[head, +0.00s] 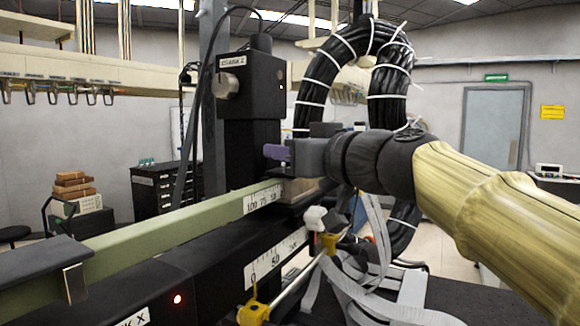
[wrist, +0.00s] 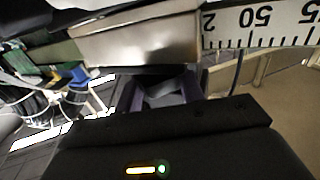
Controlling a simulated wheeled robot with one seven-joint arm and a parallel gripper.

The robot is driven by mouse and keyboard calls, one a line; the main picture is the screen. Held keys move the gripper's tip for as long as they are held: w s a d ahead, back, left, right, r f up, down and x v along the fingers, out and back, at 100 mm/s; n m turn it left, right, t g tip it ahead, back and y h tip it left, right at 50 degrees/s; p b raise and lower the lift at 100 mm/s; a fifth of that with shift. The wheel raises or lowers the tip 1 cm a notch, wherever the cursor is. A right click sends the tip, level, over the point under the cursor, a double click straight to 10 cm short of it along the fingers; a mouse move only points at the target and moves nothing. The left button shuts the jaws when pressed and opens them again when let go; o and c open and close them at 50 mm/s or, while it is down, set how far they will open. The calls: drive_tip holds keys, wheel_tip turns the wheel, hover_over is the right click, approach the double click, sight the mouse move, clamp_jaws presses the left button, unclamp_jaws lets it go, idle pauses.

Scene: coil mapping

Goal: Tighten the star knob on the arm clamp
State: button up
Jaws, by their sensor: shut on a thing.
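My gripper (head: 274,152) reaches in from the right in the head view, its purple fingers against the front of the black upright carriage (head: 250,95), just above the green beam. In the wrist view the purple fingers of my gripper (wrist: 163,92) stand either side of a dark piece, the star knob (wrist: 165,96), and are shut on it. Its lobes are mostly hidden by the fingers and the wrist body. The knob is hidden in the head view. The clamp body is hard to tell apart from the dark parts around it.
The pale green beam (head: 150,225) with a printed scale runs under my gripper. A black X rail (head: 200,270) with a red light lies below it. A thick cable loop (head: 350,60) arches close behind my arm. Grey ribbon cables (head: 375,285) and yellow fittings (head: 252,312) sit below.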

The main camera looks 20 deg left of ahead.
drive_tip(key=shift+m+t+h+p, duration=0.55)
drive_tip(key=shift+m+t+h, duration=0.15)
drive_tip(key=shift+m+t, duration=0.25)
drive_tip(key=shift+m+t+h+p, duration=0.25)
drive_tip(key=shift+t+h+p, duration=0.15)
drive_tip(key=shift+t+p, duration=0.2)
drive_tip(key=m+t+h+p, duration=0.1)
drive_tip(key=p, duration=0.1)
drive_tip(key=shift+r+p, duration=0.15)
drive_tip(key=shift+p, duration=0.25)
drive_tip(key=m+t+h+p, duration=0.2)
drive_tip(key=p, duration=0.7)
drive_tip(key=shift+a+r+t, duration=0.1)
drive_tip(key=shift+t, duration=0.15)
drive_tip(key=shift+f+m+t+h+p, duration=0.45)
drive_tip(key=shift+h+p, duration=0.35)
drive_tip(key=shift+p, duration=0.45)
drive_tip(key=shift+r, duration=0.1)
drive_tip(key=o, duration=1)
drive_tip(key=shift+d+r+g, duration=0.1)
drive_tip(key=shift+d+g, duration=0.1)
drive_tip(key=shift+g, duration=0.05)
